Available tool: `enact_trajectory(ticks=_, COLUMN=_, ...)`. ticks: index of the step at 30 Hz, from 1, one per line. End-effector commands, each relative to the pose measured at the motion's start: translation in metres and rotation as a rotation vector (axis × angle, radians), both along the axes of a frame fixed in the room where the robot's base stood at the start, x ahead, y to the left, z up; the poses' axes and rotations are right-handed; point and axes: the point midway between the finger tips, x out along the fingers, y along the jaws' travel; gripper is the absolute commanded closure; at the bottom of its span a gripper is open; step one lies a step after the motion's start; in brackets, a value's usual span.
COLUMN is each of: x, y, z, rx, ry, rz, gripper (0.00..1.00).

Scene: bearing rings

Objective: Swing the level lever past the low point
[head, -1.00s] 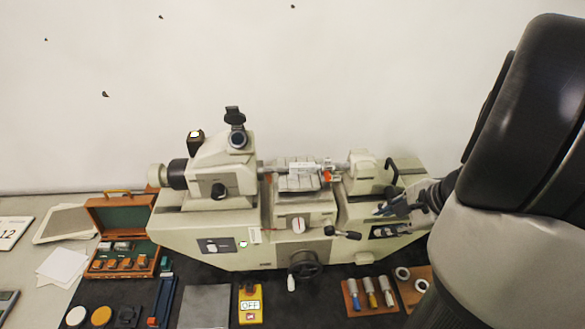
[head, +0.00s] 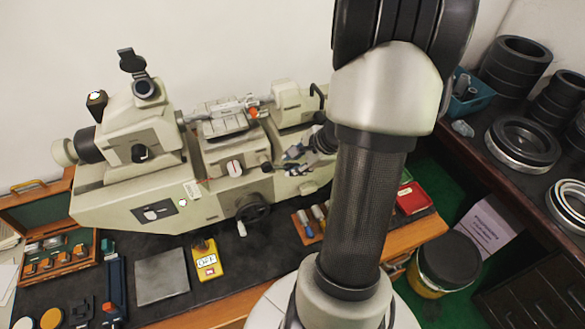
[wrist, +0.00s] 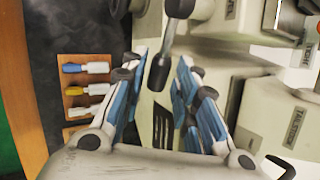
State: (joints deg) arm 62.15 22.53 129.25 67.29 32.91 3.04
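The level lever, a short metal rod with black ends, sticks out from the front of the cream measuring machine (head: 225,205). In the head view one black end (head: 267,168) shows just left of my gripper (head: 293,160). In the wrist view the lever's rod (wrist: 171,42) comes down from the top, and its black knob (wrist: 160,74) is between the fingertips of my gripper (wrist: 159,78). The blue-padded fingers stand apart on either side of the knob, with gaps visible. The gripper is open and holds nothing. My arm hides part of the machine's right end.
A handwheel (head: 252,208) is below the lever. A yellow OFF box (head: 207,260) and a grey plate (head: 162,276) lie on the dark mat in front. A rack of colored-handled tools (wrist: 75,92) is close beside my gripper. Black rings (head: 523,141) stand on the right shelf.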

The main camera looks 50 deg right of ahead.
Motion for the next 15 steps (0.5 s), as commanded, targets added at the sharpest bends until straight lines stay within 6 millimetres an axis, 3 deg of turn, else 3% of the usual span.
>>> enact_trajectory(ticks=6, x=0.0103, y=0.0006, z=-0.0158, rx=-0.001, ry=0.001, rz=0.0, gripper=0.72)
enact_trajectory(ticks=15, x=0.0113, y=0.0004, z=-0.0165, rx=-0.002, ry=0.0, rz=0.0, gripper=0.72)
